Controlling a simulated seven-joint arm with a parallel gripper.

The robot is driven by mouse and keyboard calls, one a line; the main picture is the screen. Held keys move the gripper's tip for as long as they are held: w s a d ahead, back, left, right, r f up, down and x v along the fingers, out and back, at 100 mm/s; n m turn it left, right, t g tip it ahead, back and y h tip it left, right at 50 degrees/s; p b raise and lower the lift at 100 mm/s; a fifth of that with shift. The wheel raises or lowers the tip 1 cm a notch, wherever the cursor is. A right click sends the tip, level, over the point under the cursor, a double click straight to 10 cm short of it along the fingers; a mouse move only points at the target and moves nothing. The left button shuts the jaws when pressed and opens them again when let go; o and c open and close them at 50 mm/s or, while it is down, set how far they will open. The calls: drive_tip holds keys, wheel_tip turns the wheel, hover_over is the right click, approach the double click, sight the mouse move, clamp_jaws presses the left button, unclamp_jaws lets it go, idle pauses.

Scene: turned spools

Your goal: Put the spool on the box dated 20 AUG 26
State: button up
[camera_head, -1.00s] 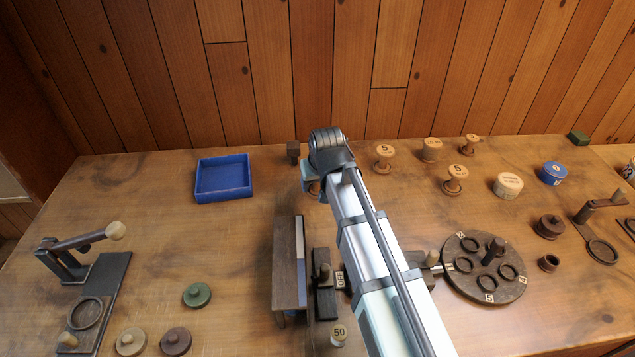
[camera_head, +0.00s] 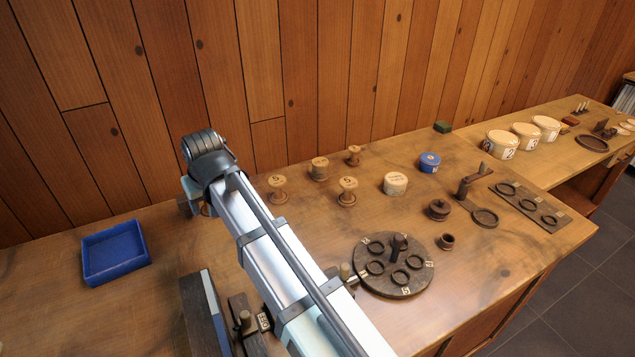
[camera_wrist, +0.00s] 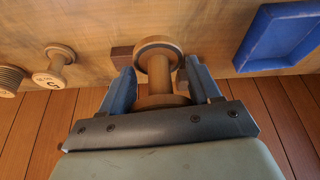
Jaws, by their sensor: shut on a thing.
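My gripper (camera_wrist: 158,80) is shut on a wooden spool (camera_wrist: 157,66), which sits between its two blue fingers in the wrist view. In the head view my arm hides most of this spool; I cannot tell whether it touches the table. Three round cream boxes with dark lids' rims and labels stand far right: a left one (camera_head: 501,144), a middle one (camera_head: 526,136) and a right one (camera_head: 546,127). Their labels are too small to read. A lower cream round box (camera_head: 395,184), with unreadable writing on top, and a blue round box (camera_head: 430,162) stand nearer.
Several other spools (camera_head: 347,191) stand right of my gripper. A blue tray (camera_head: 113,252) lies at left. A dark round plate with rings (camera_head: 396,280) and a dark lever stand (camera_head: 470,186) occupy the table's right part. A plank wall runs behind.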

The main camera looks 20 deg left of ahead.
drive_tip(key=w+d+r+m+t, duration=0.1)
drive_tip(key=w+d+m, duration=0.3)
drive_tip(key=w+d, duration=1.35)
wheel_tip(320, 180, up, 4)
drive_tip(key=m+h, duration=0.2)
drive_tip(key=m, duration=0.1)
hover_over(394, 175)
drive_tip(key=s+d, duration=0.1)
drive_tip(key=d, duration=0.1)
drive_tip(key=shift+s+a+f+n+y, duration=0.15)
drive_tip(key=shift+f+n, duration=0.3)
drive_tip(key=shift+f, duration=1.25)
drive_tip(key=shift+s+a+f+n+y, duration=0.15)
drive_tip(key=shift+f+n, duration=0.35)
drive_tip(key=shift+f, duration=1.15)
drive_tip(key=shift+s+a+f+n+y, duration=0.1)
drive_tip(key=shift+a+f+n+y, duration=0.25)
drive_tip(key=shift+f, duration=1.35)
drive_tip(key=shift+d+f, duration=0.1)
drive_tip(key=shift+d, duration=0.05)
drive_tip(key=o, duration=1.1)
drive_tip(key=shift+c, duration=0.2)
drive_tip(key=shift+w, duration=0.1)
